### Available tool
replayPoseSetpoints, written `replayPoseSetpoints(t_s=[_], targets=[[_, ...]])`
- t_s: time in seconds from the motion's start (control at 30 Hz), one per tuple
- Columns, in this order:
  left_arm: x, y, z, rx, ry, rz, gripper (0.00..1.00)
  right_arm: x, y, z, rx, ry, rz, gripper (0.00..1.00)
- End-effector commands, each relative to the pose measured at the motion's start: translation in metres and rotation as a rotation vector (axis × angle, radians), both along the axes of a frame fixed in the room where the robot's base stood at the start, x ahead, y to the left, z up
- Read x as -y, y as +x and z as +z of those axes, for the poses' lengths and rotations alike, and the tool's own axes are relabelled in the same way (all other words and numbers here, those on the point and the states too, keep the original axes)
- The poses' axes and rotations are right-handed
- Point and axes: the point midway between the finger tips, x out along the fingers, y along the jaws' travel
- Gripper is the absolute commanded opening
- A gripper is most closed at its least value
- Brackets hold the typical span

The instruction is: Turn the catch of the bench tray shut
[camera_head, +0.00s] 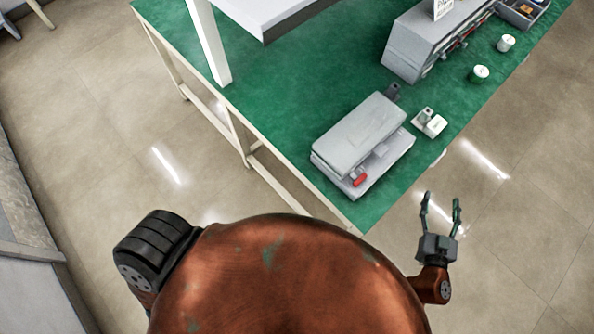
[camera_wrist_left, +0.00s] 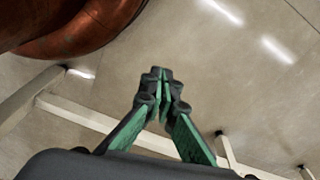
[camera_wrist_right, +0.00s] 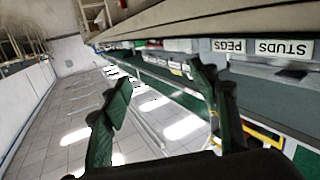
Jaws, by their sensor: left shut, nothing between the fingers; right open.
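A grey lidded box (camera_head: 358,136), which looks like the bench tray, stands at the near corner of the green bench in the head view. A small red part (camera_head: 360,181), possibly its catch, shows on the near side; its exact angle is too small to tell. My right gripper (camera_head: 440,207) is open and empty, off the bench edge to the right of the box and nearer to me. Its open fingers also show in the right wrist view (camera_wrist_right: 165,85). My left gripper (camera_wrist_left: 161,76) is shut and empty over the floor in the left wrist view; the head view does not show it.
A small white block (camera_head: 429,122) sits right of the box. A white post (camera_head: 208,42) and raised shelf stand at the left. Floor beside the bench is clear.

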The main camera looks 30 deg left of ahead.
Motion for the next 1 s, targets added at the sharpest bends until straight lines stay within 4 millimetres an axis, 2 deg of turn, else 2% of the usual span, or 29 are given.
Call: replayPoseSetpoints(t_s=[0.03,0.1,0.2,0.27,0.3,0.4,0.5,0.63,0.77,1.0], targets=[[-0.004,-0.006,0.014,0.002,0.007,-0.003,0.00,-0.023,0.004,0.046,0.056,-0.009,0.096,0.55],[-0.010,-0.020,0.015,-0.001,0.014,-0.006,0.00,-0.058,0.002,0.076,0.099,-0.014,0.241,0.55],[-0.019,-0.042,0.019,-0.005,0.024,-0.012,0.00,-0.104,-0.010,0.101,0.102,-0.032,0.458,0.55],[-0.024,-0.056,0.023,-0.010,0.030,-0.016,0.00,-0.127,-0.021,0.107,0.072,-0.048,0.583,0.55],[-0.027,-0.065,0.026,-0.012,0.034,-0.017,0.00,-0.139,-0.030,0.108,0.042,-0.061,0.661,0.55],[-0.035,-0.088,0.034,-0.020,0.041,-0.022,0.00,-0.158,-0.052,0.102,-0.057,-0.092,0.822,0.55],[-0.041,-0.107,0.040,-0.028,0.046,-0.025,0.00,-0.165,-0.071,0.090,-0.162,-0.120,0.932,0.55],[-0.046,-0.121,0.044,-0.032,0.050,-0.027,0.00,-0.164,-0.087,0.077,-0.259,-0.142,1.007,0.55],[-0.048,-0.127,0.043,-0.035,0.051,-0.028,0.00,-0.169,-0.091,0.068,-0.294,-0.148,1.031,0.55],[-0.048,-0.127,0.040,-0.036,0.052,-0.028,0.00,-0.200,-0.081,0.054,-0.294,-0.145,1.032,0.55]])
